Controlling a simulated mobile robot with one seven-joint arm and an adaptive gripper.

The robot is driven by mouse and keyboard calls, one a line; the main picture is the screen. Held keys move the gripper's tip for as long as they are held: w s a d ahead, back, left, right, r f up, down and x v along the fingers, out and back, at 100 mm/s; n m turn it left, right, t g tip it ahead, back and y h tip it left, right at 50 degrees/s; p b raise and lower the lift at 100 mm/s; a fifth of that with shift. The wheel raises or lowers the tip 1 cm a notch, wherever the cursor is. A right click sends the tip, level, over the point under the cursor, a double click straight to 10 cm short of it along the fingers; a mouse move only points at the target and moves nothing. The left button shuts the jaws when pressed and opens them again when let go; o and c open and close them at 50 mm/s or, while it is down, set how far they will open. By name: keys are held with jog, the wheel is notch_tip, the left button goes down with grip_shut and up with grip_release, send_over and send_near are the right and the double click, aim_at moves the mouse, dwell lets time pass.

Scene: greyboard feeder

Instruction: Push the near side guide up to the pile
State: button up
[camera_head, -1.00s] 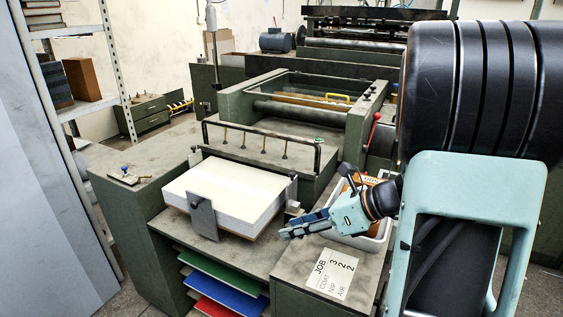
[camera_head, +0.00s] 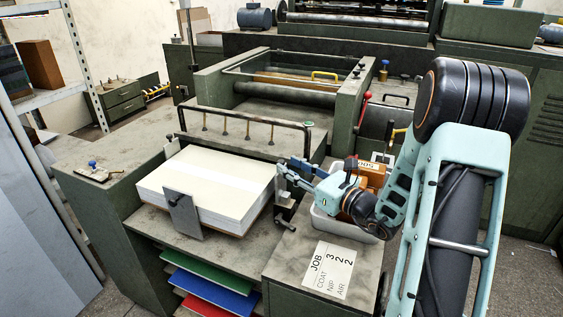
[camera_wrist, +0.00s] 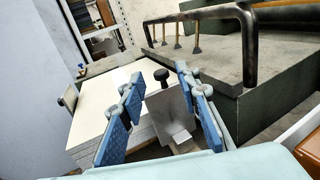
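A pile of white-topped board (camera_head: 208,183) lies on the feeder table. A grey metal side guide with a foot (camera_head: 284,205) stands at the pile's right side, partly hidden by my gripper in the head view. In the wrist view this guide (camera_wrist: 178,108) shows upright with a black knob on top, beside the pile (camera_wrist: 108,98); I cannot tell whether they touch. My gripper (camera_head: 287,167) is open and empty, just above and beside the guide. In the wrist view its blue-padded fingers (camera_wrist: 158,80) are spread, with the guide between them in the picture.
Another grey plate (camera_head: 183,214) stands against the pile's front face. A bar on posts (camera_head: 245,116) crosses behind the pile. A grey bin (camera_head: 345,223) sits under my wrist, and a JOB card (camera_head: 329,270) lies on the cabinet top.

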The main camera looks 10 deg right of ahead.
aim_at(283, 162)
jog(key=shift+x, duration=2.2)
jog(key=shift+c, duration=0.2)
grip_shut()
